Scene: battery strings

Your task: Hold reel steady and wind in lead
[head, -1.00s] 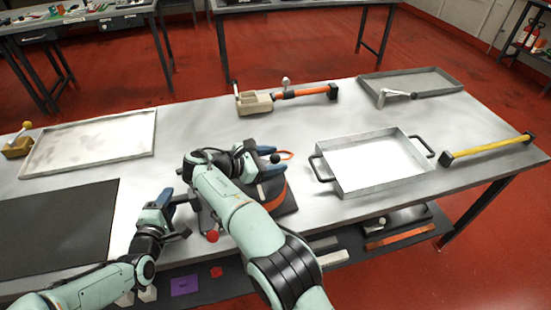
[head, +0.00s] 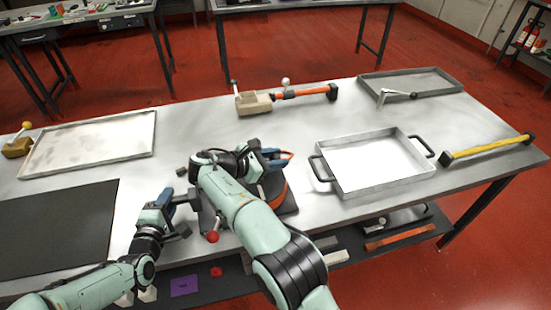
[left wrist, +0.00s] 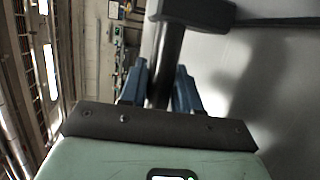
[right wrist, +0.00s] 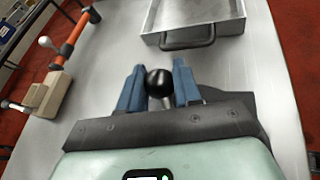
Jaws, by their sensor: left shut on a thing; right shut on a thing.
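The reel stands on a dark base (head: 289,207) near the table's front edge. An orange part (head: 279,197) shows beside my right arm, which hides most of the reel. My left gripper (head: 183,200) is shut on a dark bar (left wrist: 168,62), which passes between its blue fingers in the left wrist view. My right gripper (head: 280,160) is above the reel, with its fingers pointing right. In the right wrist view its blue fingers are around a black ball knob (right wrist: 159,83). A red ball knob (head: 212,237) shows at the front of the reel.
A metal tray with handles (head: 345,188) stands right of the reel, with a yellow bar (head: 490,150) beyond it. A beige block with an orange handle (head: 254,103) lies behind. A black mat (head: 55,228) and shallow tray (head: 90,143) are at left.

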